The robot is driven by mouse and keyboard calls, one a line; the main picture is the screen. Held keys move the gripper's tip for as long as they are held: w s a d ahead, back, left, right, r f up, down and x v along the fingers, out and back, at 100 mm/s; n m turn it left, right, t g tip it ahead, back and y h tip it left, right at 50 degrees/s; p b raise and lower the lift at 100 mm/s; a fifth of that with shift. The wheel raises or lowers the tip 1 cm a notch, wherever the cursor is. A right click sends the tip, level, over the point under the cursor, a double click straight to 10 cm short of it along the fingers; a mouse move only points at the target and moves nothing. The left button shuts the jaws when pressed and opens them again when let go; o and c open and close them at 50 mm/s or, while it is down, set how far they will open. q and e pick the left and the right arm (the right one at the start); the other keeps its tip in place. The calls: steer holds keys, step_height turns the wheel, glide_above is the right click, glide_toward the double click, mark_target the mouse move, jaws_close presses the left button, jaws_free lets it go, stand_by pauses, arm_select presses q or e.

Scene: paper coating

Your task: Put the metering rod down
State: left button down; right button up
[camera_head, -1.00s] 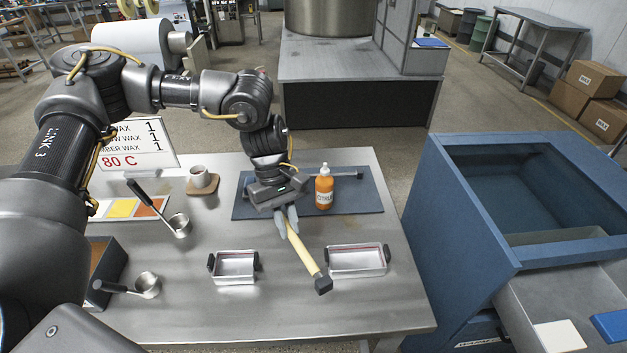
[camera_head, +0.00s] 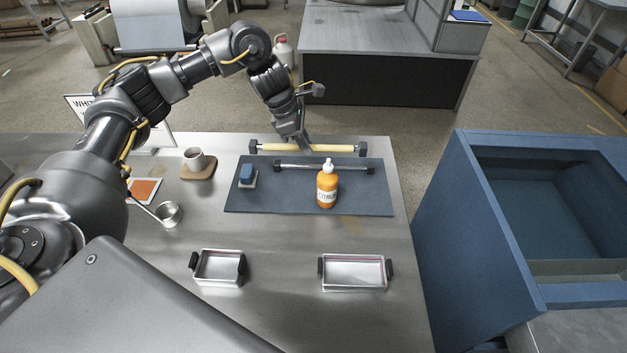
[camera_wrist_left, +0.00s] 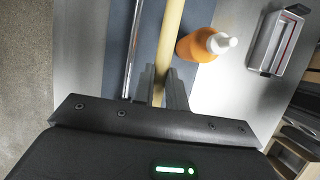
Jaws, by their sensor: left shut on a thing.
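The metering rod (camera_head: 337,149) is pale yellow with black end blocks. My left gripper (camera_head: 303,142) is shut around its middle, and the rod lies crosswise near the table's back edge, behind the mat. I cannot tell whether it touches the table. In the left wrist view the yellow rod (camera_wrist_left: 171,35) runs between the fingers of my gripper (camera_wrist_left: 163,88). A thin silver rod (camera_head: 300,167) with dark ends lies roughly parallel on the dark blue mat (camera_head: 270,200), and also shows in the wrist view (camera_wrist_left: 132,55). My right gripper is not in view.
An orange bottle (camera_head: 326,188) and a small blue-topped block (camera_head: 247,176) stand on the mat. Two metal trays (camera_head: 219,267) (camera_head: 354,272) sit nearer the front. A blue cabinet (camera_head: 455,230) stands right of the table.

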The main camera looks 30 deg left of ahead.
arm_select(q)
steer(key=shift+w+f, duration=0.2)
steer(key=shift+f, duration=0.65)
steer(key=shift+w+f, duration=0.15)
steer(key=shift+f, duration=0.65)
steer(key=p, duration=0.1)
glide_above(312, 182)
steer(key=a, duration=0.1)
steer(key=f, duration=0.4)
steer(key=shift+s+a+f, duration=0.1)
steer(key=shift+s+a, duration=0.05)
steer(key=shift+s, duration=0.15)
steer(key=shift+f, duration=0.45)
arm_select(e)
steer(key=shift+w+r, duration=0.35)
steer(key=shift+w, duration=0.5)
arm_select(q)
steer(key=shift+s+f+p, duration=0.1)
steer(key=shift+f+p, duration=0.25)
step_height(312, 182, down, 3)
steer(key=shift+r+p, duration=0.1)
steer(key=shift+p, duration=0.3)
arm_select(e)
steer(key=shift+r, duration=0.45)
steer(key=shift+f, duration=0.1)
